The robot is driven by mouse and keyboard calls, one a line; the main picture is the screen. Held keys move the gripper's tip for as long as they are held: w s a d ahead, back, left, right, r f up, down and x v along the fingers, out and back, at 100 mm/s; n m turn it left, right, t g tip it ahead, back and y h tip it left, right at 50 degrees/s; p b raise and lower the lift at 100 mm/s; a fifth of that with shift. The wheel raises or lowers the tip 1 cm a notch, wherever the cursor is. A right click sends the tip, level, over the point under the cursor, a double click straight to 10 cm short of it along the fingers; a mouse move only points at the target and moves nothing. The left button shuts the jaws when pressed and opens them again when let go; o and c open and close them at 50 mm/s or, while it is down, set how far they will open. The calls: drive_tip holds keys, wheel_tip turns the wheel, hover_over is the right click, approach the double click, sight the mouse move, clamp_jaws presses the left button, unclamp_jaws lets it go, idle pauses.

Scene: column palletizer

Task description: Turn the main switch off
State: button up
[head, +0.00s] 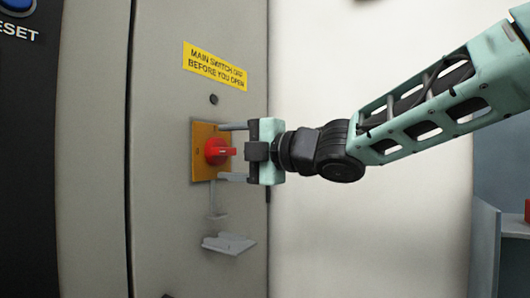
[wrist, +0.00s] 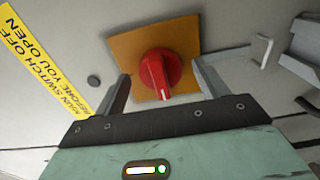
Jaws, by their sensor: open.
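The main switch is a red rotary knob (head: 217,151) on a square orange-yellow plate (head: 203,171), mounted on the grey cabinet front. In the wrist view the red knob (wrist: 160,71) sits on its orange plate (wrist: 126,47), with a pale mark on its handle. My gripper (head: 226,152) is open in front of the plate, one finger above the knob and one below. In the wrist view my gripper (wrist: 162,85) has its fingers on either side of the knob, with gaps between. I cannot tell how close the fingertips are to the plate.
A yellow label (head: 216,66) reading "MAIN SWITCH OFF BEFORE YOU OPEN" is above the plate. A small dark round fitting (head: 214,100) lies between them. A grey bracket (head: 229,243) juts out below. A blue reset button (head: 18,4) is at upper left.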

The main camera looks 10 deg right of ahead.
drive_tip(key=p+v, duration=0.1)
drive_tip(key=v, duration=1.5)
drive_tip(key=shift+s+d+p, duration=0.25)
drive_tip(key=shift+p, duration=0.15)
drive_tip(key=shift+f, duration=0.15)
